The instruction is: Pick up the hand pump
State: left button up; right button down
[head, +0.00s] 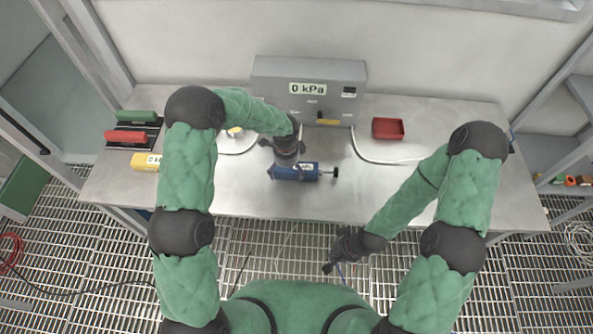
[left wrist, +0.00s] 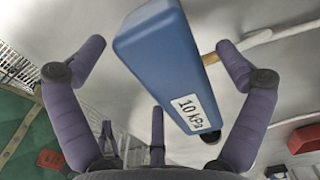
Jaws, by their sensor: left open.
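The hand pump (head: 305,172) is blue with a black knob on a rod at its right end, and lies near the front middle of the steel table. In the left wrist view the blue pump body (left wrist: 150,55) carries a "10 kPa" label and lies between the spread fingers, with a visible gap on the left side. My left gripper (head: 285,163) is open, right over the pump's left part, and partly hides it. My right gripper (head: 333,266) hangs in front of the table edge, away from the pump; its fingers are too small to read.
A grey box (head: 268,85) reading "0 kPa" stands at the table's back, with white hoses beside it. Red and green handled tools (head: 125,137) and a yellow gauge (head: 146,162) lie at the left. The right tabletop is mostly clear.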

pick_arm(q)
notch_tip(320, 180, down, 2)
jog(key=c, duration=1.3)
jog(key=shift+r, duration=0.1)
jog(key=shift+w+r, duration=0.1)
jog(key=shift+r, duration=0.5)
jog(key=s+r, duration=0.4)
jog(key=s+d+r, duration=0.1)
jog(key=s+r, duration=0.3)
jog(key=s, duration=0.1)
jog(key=s+d+r+p, duration=0.1)
jog(key=s+r, duration=0.2)
jog(key=s, duration=0.2)
jog(key=shift+r, duration=0.4)
jog(key=shift+w+f, duration=0.1)
jog(key=shift+w+a+f+b, duration=0.3)
jog(key=shift+w+f+b, duration=0.6)
jog(key=shift+w+f, duration=1.25)
jog(key=shift+w+a+f+b, duration=0.35)
jog(key=shift+w+f+b, duration=0.5)
jog(key=shift+w+f, duration=1.25)
jog(key=shift+w+a+f+b, duration=0.3)
jog(key=shift+w+f+b, duration=0.6)
jog(key=shift+w+f, duration=1.2)
